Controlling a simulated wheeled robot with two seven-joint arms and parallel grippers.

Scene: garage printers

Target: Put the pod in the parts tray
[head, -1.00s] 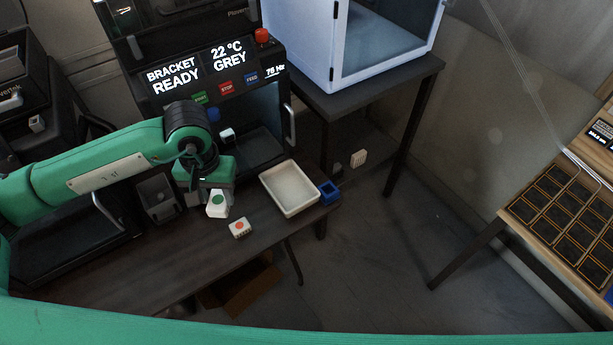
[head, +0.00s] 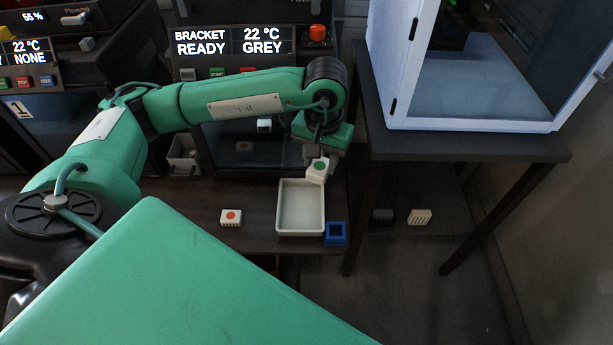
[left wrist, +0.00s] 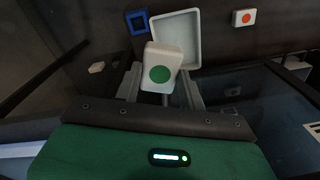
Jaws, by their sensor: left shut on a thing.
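A white pod with a green dot (head: 319,170) is held in my left gripper (head: 322,156), which is shut on it. It also shows large between the fingers in the left wrist view (left wrist: 161,72). The parts tray, taken to be the shallow white open tray (head: 300,210), lies on the dark bench and looks empty. The pod is at the tray's far right corner in the head view, apparently above it; the exact height is hard to tell. In the left wrist view the tray (left wrist: 183,30) lies just beyond the pod. My right gripper is not in view.
A white block with a red dot (head: 231,217) lies on the bench left of the tray. A small blue open box (head: 336,234) touches or nearly touches the tray's near right corner. The printer (head: 240,60) stands behind. A white enclosure (head: 470,128) stands on a table at right.

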